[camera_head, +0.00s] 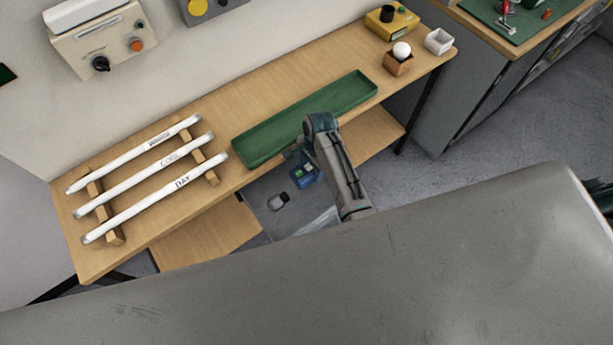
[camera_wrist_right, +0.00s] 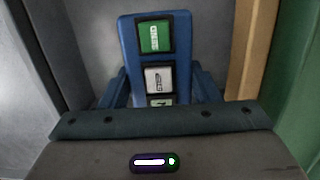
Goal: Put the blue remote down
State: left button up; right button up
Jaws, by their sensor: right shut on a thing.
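My right gripper (camera_head: 303,168) is shut on the blue remote (camera_head: 305,179), in front of the table's front edge and the green tray. In the right wrist view the remote (camera_wrist_right: 155,88) stands up between the fingers, showing a green button, a white one and part of another. Its lower end is hidden by the gripper body. In the head view the remote is over a grey open drawer or low surface; I cannot tell whether it touches it.
The long green tray (camera_head: 345,96) on the wooden table (camera_head: 245,82) is empty. White tubes (camera_head: 140,182) lie on wooden rests at the left. A small dark-and-light object (camera_head: 278,201) lies in the grey space below. A yellow box (camera_head: 392,22) and a small white box (camera_head: 438,41) stand far right.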

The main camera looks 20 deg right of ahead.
aim_at(311, 175)
jog(key=shift+f, duration=0.8)
notch_tip(311, 175, down, 3)
jog(key=shift+f+p, duration=0.1)
jog(key=shift+p, duration=0.2)
pick_arm(q)
jog(key=shift+s+r, duration=0.4)
jog(key=shift+s, duration=0.3)
pick_arm(e)
jog(key=shift+f, duration=0.3)
pick_arm(q)
jog(key=shift+f, duration=0.1)
pick_arm(e)
jog(key=shift+f, duration=0.1)
jog(key=o, duration=1.1)
pick_arm(q)
jog(key=shift+w, duration=0.1)
pick_arm(e)
jog(key=shift+r, duration=0.2)
pick_arm(q)
jog(key=shift+f+b, duration=0.7)
jog(key=shift+b, duration=0.1)
pick_arm(e)
jog(key=r, duration=0.4)
jog(key=d+r, duration=0.1)
jog(key=r, duration=0.6)
jog(key=shift+w+d+r, duration=0.25)
jog(key=shift+r, duration=0.15)
